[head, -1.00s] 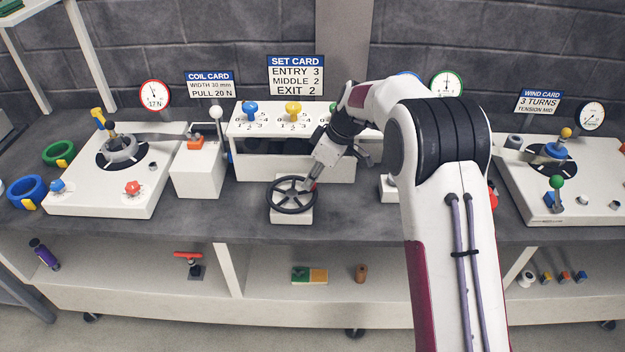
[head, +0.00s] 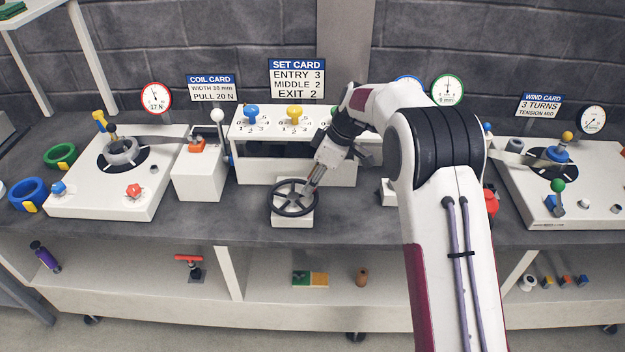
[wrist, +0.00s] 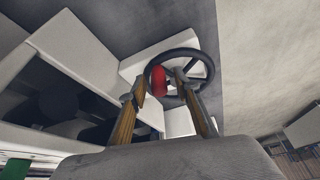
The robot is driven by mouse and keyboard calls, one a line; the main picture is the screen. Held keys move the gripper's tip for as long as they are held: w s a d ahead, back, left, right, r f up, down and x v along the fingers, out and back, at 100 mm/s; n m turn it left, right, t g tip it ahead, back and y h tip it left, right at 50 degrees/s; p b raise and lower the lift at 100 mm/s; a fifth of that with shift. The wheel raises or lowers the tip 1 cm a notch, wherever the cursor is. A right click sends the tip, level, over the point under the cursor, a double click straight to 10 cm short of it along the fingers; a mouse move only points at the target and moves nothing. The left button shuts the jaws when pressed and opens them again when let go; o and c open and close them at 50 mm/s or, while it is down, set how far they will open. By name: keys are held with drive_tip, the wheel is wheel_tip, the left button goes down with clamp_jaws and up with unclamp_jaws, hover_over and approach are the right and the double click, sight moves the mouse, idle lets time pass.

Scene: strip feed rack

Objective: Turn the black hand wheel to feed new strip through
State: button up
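The black hand wheel (head: 271,202) stands on a small white block at the front of the white set unit, near the middle of the bench. In the wrist view its black rim (wrist: 207,62) shows beyond my fingers, with a red handle knob (wrist: 158,81) on it. My gripper (head: 310,191) is at the wheel's right side in the head view and hides the knob there. In the wrist view my gripper (wrist: 160,79) is open, with one finger on each side of the knob. Gaps show between the knob and the fingertips.
The white set unit (head: 325,172) with coloured knobs stands right behind the wheel. A white block with a lever (head: 198,176) is to the left. The bench top in front of the wheel is clear. A card above reads entry 3, middle 2, exit 2.

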drive_tip(key=shift+r, duration=0.2)
drive_tip(key=shift+s+d+r, duration=0.1)
drive_tip(key=shift+d+r, duration=0.15)
drive_tip(key=shift+r, duration=0.15)
drive_tip(key=s+d, duration=0.3)
drive_tip(key=d, duration=0.8)
drive_tip(key=shift+d, duration=0.25)
drive_tip(key=shift+a, duration=0.1)
drive_tip(key=a+r+m+t, duration=0.1)
drive_tip(key=a+r+m, duration=0.2)
drive_tip(key=a, duration=0.2)
drive_tip(key=w+a+r+m+t+h, duration=0.1)
drive_tip(key=a+r+m, duration=0.2)
drive_tip(key=a+m, duration=0.1)
drive_tip(key=shift+a+h, duration=0.3)
drive_tip(key=shift+a, duration=0.2)
